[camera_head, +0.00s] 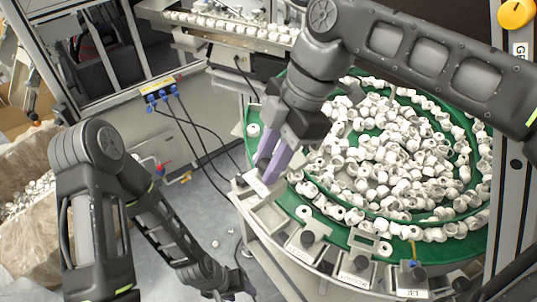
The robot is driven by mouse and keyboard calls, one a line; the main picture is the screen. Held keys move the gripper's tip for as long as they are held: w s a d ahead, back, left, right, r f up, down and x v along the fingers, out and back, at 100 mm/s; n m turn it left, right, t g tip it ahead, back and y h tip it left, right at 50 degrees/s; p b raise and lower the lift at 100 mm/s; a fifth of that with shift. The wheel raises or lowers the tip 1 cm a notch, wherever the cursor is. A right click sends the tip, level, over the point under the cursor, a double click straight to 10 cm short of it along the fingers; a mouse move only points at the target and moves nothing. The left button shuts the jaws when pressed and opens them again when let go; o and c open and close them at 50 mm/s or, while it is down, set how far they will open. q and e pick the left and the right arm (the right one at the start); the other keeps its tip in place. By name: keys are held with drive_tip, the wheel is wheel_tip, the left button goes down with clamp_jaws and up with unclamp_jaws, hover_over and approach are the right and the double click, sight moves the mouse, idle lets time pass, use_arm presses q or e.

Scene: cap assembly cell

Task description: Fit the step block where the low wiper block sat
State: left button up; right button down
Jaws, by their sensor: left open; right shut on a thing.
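My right gripper (268,167), with purple fingers, points down at the left rim of the green bowl feeder (290,200). It is shut on a small pale block (258,184), mostly hidden by the fingers; I cannot tell which block it is. The pale block is at the rim, and I cannot tell if it touches it. My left gripper (240,292) is open and empty, low at the bottom edge, away from the bowl.
White caps (390,150) fill the bowl and its spiral track. A chute with caps (230,25) runs at the back. A cardboard box of caps (25,200) stands at left. Cables (200,130) hang by the grey cabinet. The floor (205,235) between is mostly clear.

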drive_tip(key=shift+w+f, duration=0.1)
drive_tip(key=shift+f, duration=0.15)
drive_tip(key=shift+a+f+b, duration=0.1)
drive_tip(key=shift+f+b, duration=0.45)
drive_tip(key=shift+b, duration=0.2)
wheel_tip(320, 180, down, 4)
drive_tip(key=b, duration=0.3)
drive_tip(key=shift+r, duration=0.15)
drive_tip(key=shift+f+b, duration=0.65)
drive_tip(key=shift+f, duration=0.15)
drive_tip(key=shift+f, duration=0.15)
drive_tip(key=shift+d+f+b, duration=0.2)
drive_tip(key=shift+f+b, duration=0.35)
drive_tip(key=shift+b, duration=0.1)
drive_tip(key=shift+f+b, duration=1.85)
drive_tip(key=shift+f, duration=0.35)
